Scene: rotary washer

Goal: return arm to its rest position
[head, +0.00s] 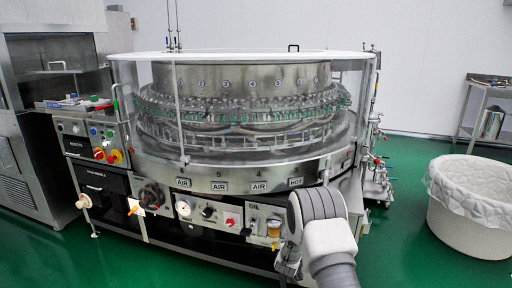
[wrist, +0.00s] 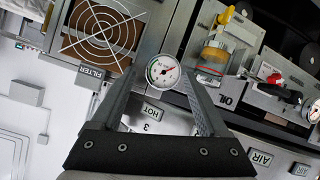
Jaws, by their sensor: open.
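My gripper (wrist: 165,95) shows in the wrist view with its two fingers spread apart and nothing between them. Beyond the gap between the fingers is a round pressure gauge (wrist: 162,70) on the washer's front. In the head view my arm comes up from the bottom edge, bent, in front of the washer's lower right front. The gripper (head: 288,262) is mostly hidden there behind my arm, low beside the oil panel. The rotary washer (head: 220,172) is a large round steel machine with a clear guard and a ring of vials inside.
The oil unit (wrist: 214,57) and a fan grille (wrist: 102,35) are close to the gripper in the wrist view. A control panel (head: 95,140) with knobs stands at the left. A white lined bin (head: 470,235) stands at the right. The green floor (head: 410,255) between washer and bin is clear.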

